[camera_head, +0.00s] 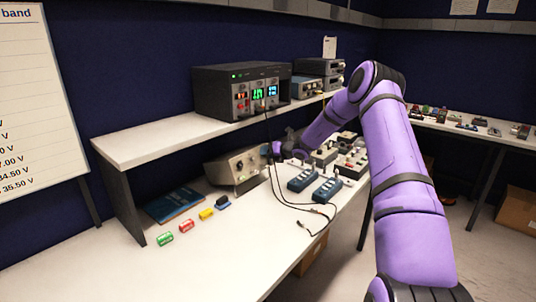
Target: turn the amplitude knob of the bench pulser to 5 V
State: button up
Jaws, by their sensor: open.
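A beige box with a sloped front panel and small dark knobs (237,168) stands on the bench below the shelf; it looks like the bench pulser. Its labels and the amplitude knob's setting are too small to read. My purple arm reaches in from the right. My gripper (271,153) is open, at the right edge of this box and close to its panel. The fingers are small and dark here, so I cannot tell whether they touch a knob.
A rack unit with lit displays (243,91) stands on the raised shelf (150,145). Two blue boxes (302,179) with black cables lie right of the pulser. A blue book (174,205) and several small coloured blocks (187,226) lie left.

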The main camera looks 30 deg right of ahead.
jog(key=v, duration=1)
jog(key=shift+s, duration=0.2)
jog(key=shift+d, duration=0.1)
jog(key=s+a+r+n+g+y, duration=0.1)
jog(key=s+a+r+n+g, duration=0.2)
jog(key=s+a+r+n, duration=0.75)
jog(key=s+a+r+n+g, duration=0.4)
jog(key=s+a+r+n, duration=0.3)
jog(key=a+r+n, duration=0.5)
jog(key=s+a+r+n+h, duration=0.1)
jog(key=s+a+n, duration=0.15)
jog(key=s, duration=0.35)
jog(key=s+a+n+g+h, duration=0.1)
jog(key=s+a+n, duration=0.15)
jog(key=s, duration=0.25)
jog(key=s+a+r+n+h, duration=0.1)
jog(key=s+n, duration=0.2)
jog(key=s, duration=0.3)
jog(key=s+d+n+h, duration=0.2)
jog(key=s+n, duration=0.6)
jog(key=s, duration=0.6)
jog(key=shift+s+d+n+t+h, duration=0.2)
jog(key=shift+n+t+h, duration=0.15)
jog(key=shift+h, duration=0.15)
